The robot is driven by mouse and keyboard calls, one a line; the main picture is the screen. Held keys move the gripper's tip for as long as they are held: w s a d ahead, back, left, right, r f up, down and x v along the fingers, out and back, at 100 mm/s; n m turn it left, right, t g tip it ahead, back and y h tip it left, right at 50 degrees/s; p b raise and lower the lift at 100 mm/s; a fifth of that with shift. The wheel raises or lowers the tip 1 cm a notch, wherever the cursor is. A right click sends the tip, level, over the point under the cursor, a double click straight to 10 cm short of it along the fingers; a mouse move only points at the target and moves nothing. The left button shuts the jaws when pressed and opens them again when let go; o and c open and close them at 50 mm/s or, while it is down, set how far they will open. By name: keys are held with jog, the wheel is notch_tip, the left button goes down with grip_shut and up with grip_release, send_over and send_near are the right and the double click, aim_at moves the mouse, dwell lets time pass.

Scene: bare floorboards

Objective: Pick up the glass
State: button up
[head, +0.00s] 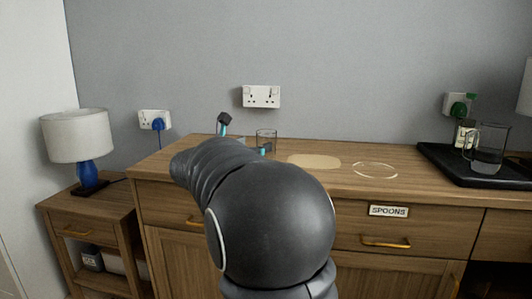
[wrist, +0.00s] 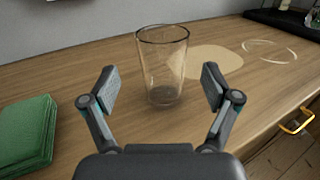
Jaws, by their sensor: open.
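A clear, empty-looking glass (wrist: 162,75) stands upright on the wooden sideboard top in the wrist view. My gripper (wrist: 158,82) is open, with one finger to the left of the glass and one to the right. Neither finger appears to touch it. In the head view the glass (head: 266,139) stands near the back of the sideboard, its lower part partly hidden by my gripper and arm. Only bits of my gripper (head: 243,134) show there, behind my dark arm.
A green folded cloth (wrist: 24,135) lies left of my gripper. A pale oval mat (head: 314,161) and a thin ring outline (head: 374,170) lie to the right. A black tray (head: 452,171) with a glass jug (head: 486,150) is further right. The wall stands close behind.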

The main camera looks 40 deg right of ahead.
aim_at(261, 142)
jog(key=shift+x, duration=2.85)
jog(key=shift+s, duration=0.2)
jog(key=c, duration=1.5)
jog(key=shift+o, duration=0.2)
jog(key=shift+r, duration=0.15)
